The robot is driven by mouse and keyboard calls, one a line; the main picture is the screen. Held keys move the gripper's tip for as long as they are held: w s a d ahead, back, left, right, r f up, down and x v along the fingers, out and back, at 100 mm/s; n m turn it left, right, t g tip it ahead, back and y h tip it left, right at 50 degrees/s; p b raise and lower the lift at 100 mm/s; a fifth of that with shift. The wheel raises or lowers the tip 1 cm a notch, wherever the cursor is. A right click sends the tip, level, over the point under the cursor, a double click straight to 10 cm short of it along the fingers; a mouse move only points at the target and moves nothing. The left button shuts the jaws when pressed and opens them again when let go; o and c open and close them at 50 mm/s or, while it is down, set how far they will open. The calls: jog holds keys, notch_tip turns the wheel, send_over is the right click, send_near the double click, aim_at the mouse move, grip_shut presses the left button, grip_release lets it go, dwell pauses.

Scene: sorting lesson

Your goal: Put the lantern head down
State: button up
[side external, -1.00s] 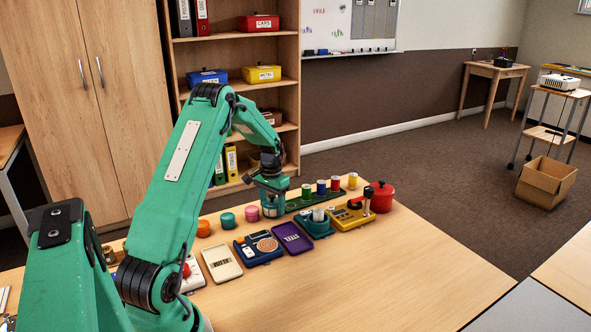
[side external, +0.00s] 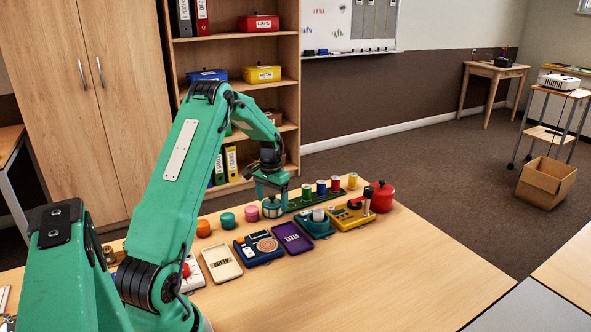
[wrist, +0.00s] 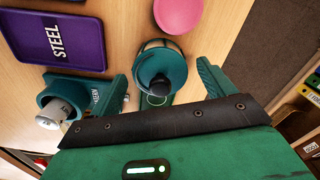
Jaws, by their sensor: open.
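The lantern head (wrist: 150,60) is a round dark teal piece with a black knob. In the side view the lantern head (side external: 272,208) stands low by the left end of the green rack. My gripper (side external: 271,190) is just above it, open. In the wrist view my gripper's fingers (wrist: 165,88) are spread either side of the knob, with gaps to it. A teal holder (side external: 326,232) with a white cylinder stands to the right. The holder (wrist: 50,92) is at the left in the wrist view, its label partly hidden by a finger.
The purple STEEL tray (wrist: 60,35) and a pink jar (wrist: 178,14) are near the head. The green rack (side external: 307,203) carries several coloured spools. A blue device (side external: 258,248), a yellow device (side external: 352,216) and a red pot (side external: 381,197) stand nearby. The front right tabletop is clear.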

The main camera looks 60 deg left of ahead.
aim_at(273, 196)
notch_tip(273, 196, up, 10)
jog(key=shift+r, duration=0.2)
dwell(0.8)
jog(key=shift+d+r, duration=0.15)
jog(key=shift+r, duration=0.05)
jog(key=s+d+r+m+t, duration=0.1)
jog(key=d+r, duration=0.3)
jog(key=d, duration=0.3)
jog(key=s+d+r+m+t+y, duration=0.1)
jog(key=d+r, duration=0.3)
jog(key=d, duration=0.3)
jog(key=s+d+r+t, duration=0.1)
jog(key=d+r, duration=0.3)
jog(key=d, duration=0.3)
jog(key=s+d+m+t+h, duration=0.1)
jog(key=s+d+m+t, duration=0.1)
jog(key=s+d, duration=1.2)
jog(key=shift+d+f+m+t, duration=0.3)
jog(key=shift+f, duration=0.15)
